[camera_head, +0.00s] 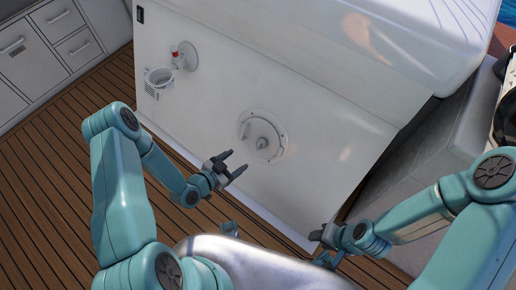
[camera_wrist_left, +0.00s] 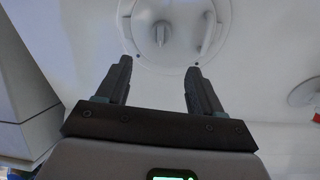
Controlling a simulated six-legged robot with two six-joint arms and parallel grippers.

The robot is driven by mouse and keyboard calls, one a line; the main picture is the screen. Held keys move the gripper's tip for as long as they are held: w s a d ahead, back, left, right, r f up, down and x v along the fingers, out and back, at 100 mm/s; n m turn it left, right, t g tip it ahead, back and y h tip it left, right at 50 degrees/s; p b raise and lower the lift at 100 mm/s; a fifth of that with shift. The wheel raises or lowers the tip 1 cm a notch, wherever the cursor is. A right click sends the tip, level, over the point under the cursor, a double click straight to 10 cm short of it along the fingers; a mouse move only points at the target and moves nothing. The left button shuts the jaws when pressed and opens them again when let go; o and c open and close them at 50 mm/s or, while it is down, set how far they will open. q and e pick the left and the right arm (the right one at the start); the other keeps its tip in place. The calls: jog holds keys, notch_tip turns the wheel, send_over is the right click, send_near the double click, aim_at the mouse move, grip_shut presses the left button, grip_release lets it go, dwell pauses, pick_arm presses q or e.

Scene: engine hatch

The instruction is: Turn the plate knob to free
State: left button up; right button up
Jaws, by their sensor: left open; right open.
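The round white plate (camera_head: 274,127) is set in the white panel, with a small grey knob (camera_head: 262,144) at its middle. In the left wrist view the plate (camera_wrist_left: 180,50) is at the top, with the knob (camera_wrist_left: 160,33) just beyond the fingertips. My left gripper (camera_head: 239,163) is open and empty, a little left of and below the plate, not touching the knob. Its two fingers (camera_wrist_left: 160,62) stand apart in the wrist view. My right gripper (camera_head: 322,247) is low at the right, away from the plate; it is open.
A white fitting with a red part (camera_head: 183,56) and a white basket-like holder (camera_head: 158,80) are on the panel at the upper left. Grey drawers (camera_head: 75,45) stand at the far left. Wooden decking (camera_head: 60,165) lies below. The panel around the plate is clear.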

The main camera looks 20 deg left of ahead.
aim_at(257, 146)
pick_arm(q)
jog(key=b+x, duration=0.3)
jog(key=x, duration=0.9)
jog(key=shift+w+a+f, duration=0.1)
jog(key=shift+w+f, duration=0.05)
jog(key=shift+f, duration=0.1)
jog(key=shift+w+f, duration=0.1)
jog(key=shift+w, duration=0.25)
jog(key=c, duration=1.1)
